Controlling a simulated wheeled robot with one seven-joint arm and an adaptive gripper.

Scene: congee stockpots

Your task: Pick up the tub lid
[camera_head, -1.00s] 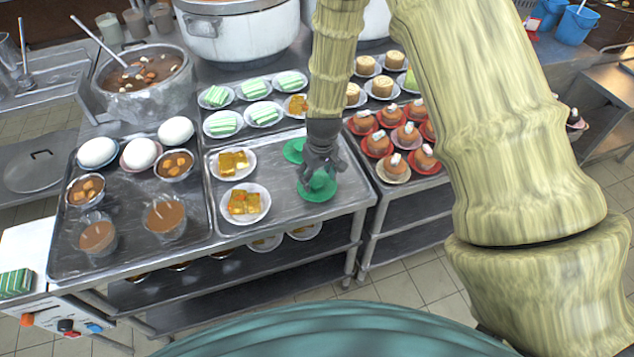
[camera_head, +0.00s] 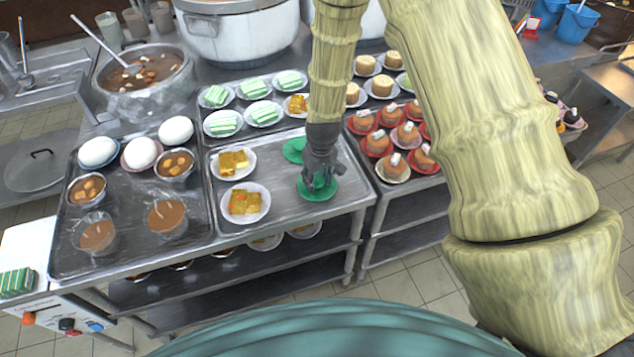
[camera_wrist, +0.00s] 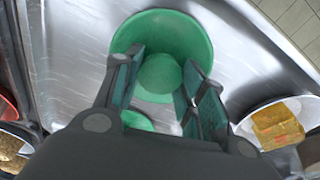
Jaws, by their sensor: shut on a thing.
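The tub lid (camera_head: 318,192) is a round green disc with a raised middle. It lies on the right part of the metal tray, near its front edge. In the wrist view the lid (camera_wrist: 195,35) shows as a wide green round with a smaller round in its centre. My gripper (camera_head: 320,180) comes down on it from above. In the wrist view my gripper (camera_wrist: 160,92) has a finger on each side of the raised middle and is shut on it. The exact contact is partly hidden by the fingers. I cannot tell whether the lid is clear of the tray.
A second green disc (camera_head: 294,150) lies just behind on the tray (camera_head: 283,212). Plates of yellow cake (camera_head: 245,203) stand to the left. Orange cakes on red plates (camera_head: 377,143) stand close on the right. Green-striped slices (camera_head: 263,113) are behind.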

